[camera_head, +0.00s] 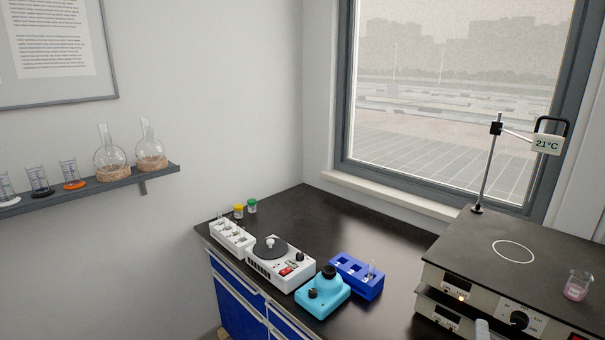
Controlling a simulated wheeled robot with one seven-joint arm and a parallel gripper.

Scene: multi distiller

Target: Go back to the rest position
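My gripper is not clearly visible in the head view. A small pale rounded piece shows at the bottom edge, in front of the hotplate device, and I cannot tell what it is. The hotplate device (460,250) stands on the right with a white ring on its dark top. A small beaker with pink liquid (577,286) stands upright on its right part. A stand with a display reading 21°C (547,143) rises at its back.
On the black bench (310,215) stand a white rack (231,236), a white device with a dark disc (282,268), a turquoise device (322,294) and a blue rack (357,277) holding a tube. A wall shelf (160,172) with glassware is at left. The bench's back middle is clear.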

